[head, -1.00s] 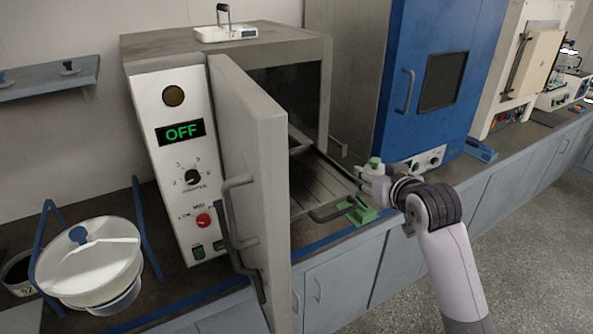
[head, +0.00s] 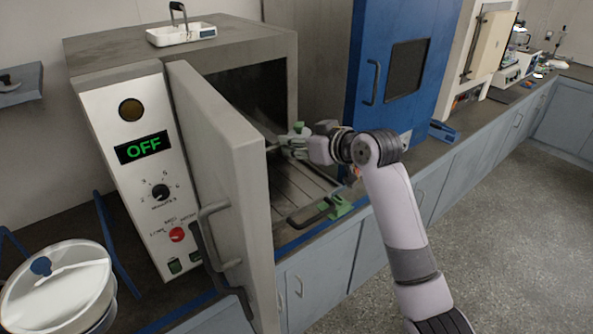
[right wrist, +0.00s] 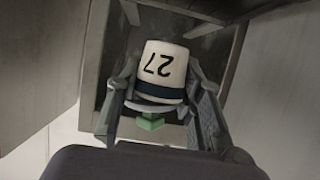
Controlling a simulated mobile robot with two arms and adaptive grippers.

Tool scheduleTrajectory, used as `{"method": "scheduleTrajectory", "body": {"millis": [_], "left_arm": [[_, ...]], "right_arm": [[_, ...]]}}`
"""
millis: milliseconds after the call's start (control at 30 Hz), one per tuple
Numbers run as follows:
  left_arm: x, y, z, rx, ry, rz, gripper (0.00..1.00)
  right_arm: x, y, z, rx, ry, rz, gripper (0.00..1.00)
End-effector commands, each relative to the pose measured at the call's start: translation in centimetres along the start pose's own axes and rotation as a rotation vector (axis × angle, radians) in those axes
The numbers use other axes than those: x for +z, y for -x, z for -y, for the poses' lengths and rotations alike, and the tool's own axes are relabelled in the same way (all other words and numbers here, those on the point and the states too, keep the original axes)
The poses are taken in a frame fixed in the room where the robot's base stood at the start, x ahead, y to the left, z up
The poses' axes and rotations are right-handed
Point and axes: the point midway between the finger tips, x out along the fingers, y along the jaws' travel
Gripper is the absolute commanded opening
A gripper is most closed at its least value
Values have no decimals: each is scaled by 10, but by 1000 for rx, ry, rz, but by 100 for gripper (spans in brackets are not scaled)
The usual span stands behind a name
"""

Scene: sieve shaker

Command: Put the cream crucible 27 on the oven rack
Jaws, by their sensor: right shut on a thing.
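The cream crucible 27 (right wrist: 163,68) is held between the fingers of my right gripper (right wrist: 168,88) in the right wrist view. It has a dark band, and its number reads upside down there. In the head view my right gripper (head: 291,143) is at the oven opening, above the oven rack (head: 300,183); the crucible is hard to make out there. The oven (head: 282,75) stands with its door (head: 225,150) swung open. The slatted rack reaches out toward the front of the opening. My left gripper is not in view.
The open door stands to the left of my right arm. A dark handle (head: 308,214) and a green piece (head: 340,206) are at the rack's front. A blue cabinet (head: 400,50) stands to the right. A white lidded pot (head: 55,285) is at lower left.

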Motion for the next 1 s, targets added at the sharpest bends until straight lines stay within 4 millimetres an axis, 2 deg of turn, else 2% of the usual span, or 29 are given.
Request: {"method": "scheduleTrajectory", "body": {"millis": [33,167,367,600,1000], "left_arm": [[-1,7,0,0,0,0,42],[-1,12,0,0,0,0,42],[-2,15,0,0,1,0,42],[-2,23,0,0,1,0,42],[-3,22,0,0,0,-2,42]], "right_arm": [[12,-4,1,-1,-4,4,0],[35,-14,0,0,-4,2,0],[52,-22,0,0,-1,0,0],[83,-34,1,-1,-2,1,0],[91,-38,0,1,0,-1,0]]}}
